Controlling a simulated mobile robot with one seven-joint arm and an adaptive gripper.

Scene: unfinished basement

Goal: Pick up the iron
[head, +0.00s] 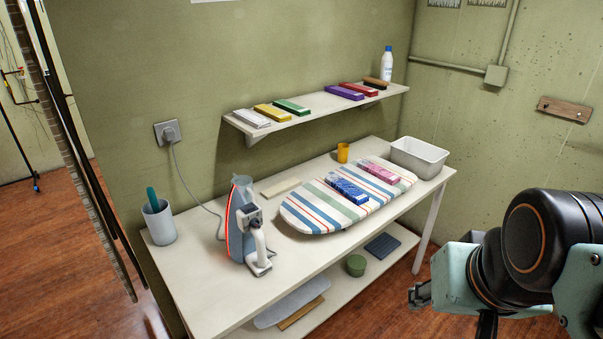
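The iron (241,222) stands upright on its heel on the white table (188,281), left of the ironing board. It has a blue-grey body, a red-orange edge and a light handle facing right. Its cord (184,183) runs up to a wall socket (168,133). My gripper (420,294) is at the lower right, in front of the table and well apart from the iron. Only part of it shows beside my arm, and I cannot tell whether it is open or shut.
A cup (159,223) stands left, a white bin (419,157) at the far right. A wall shelf (320,108) hangs above. The table's front left is clear.

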